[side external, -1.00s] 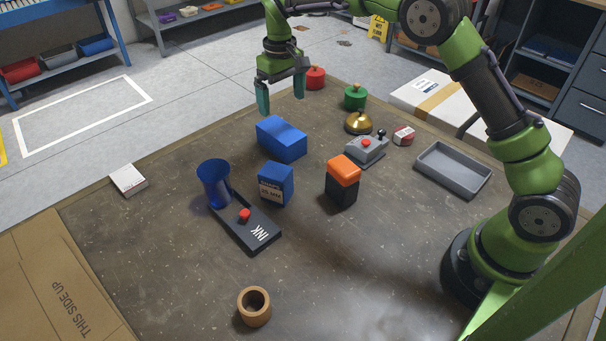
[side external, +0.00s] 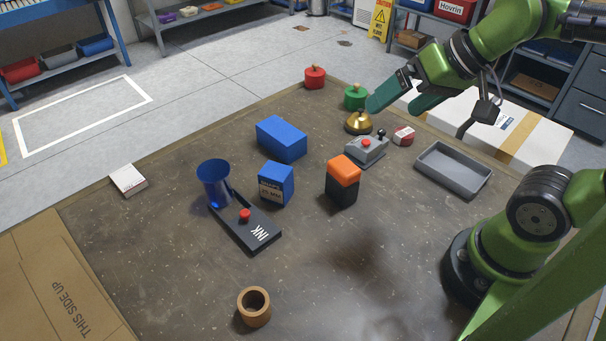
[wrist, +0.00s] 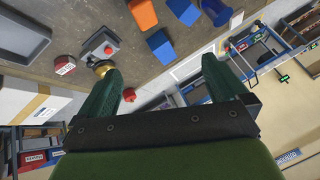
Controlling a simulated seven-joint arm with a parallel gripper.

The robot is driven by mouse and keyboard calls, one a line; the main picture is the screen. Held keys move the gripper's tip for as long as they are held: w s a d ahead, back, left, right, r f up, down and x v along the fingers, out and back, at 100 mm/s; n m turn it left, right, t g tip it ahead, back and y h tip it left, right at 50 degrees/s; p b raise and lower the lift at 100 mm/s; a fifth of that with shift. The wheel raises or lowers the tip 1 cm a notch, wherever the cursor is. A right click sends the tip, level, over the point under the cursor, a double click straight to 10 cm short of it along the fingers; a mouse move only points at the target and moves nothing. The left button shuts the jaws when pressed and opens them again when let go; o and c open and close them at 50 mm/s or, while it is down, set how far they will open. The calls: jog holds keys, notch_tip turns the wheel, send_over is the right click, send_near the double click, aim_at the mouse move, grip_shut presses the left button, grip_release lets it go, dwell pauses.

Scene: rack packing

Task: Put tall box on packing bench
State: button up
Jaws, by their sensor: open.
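No single object is clearly marked as the tall box. An upright box with an orange top and black base (side external: 342,182) stands mid-table in the side view; its orange part shows in the wrist view (wrist: 143,13). A blue box with a white label (side external: 276,184) stands to its left. A larger blue block (side external: 282,139) lies behind them. The brown worktop (side external: 190,275), possibly the packing bench, carries these. My gripper (side external: 392,112) is open and empty, raised near the gold bell and green pot at the far right. Its fingers also frame the wrist view (wrist: 160,68).
The front middle is clear.

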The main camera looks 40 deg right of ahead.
jog(key=shift+s+f, duration=0.35)
jog(key=shift+s, duration=0.15)
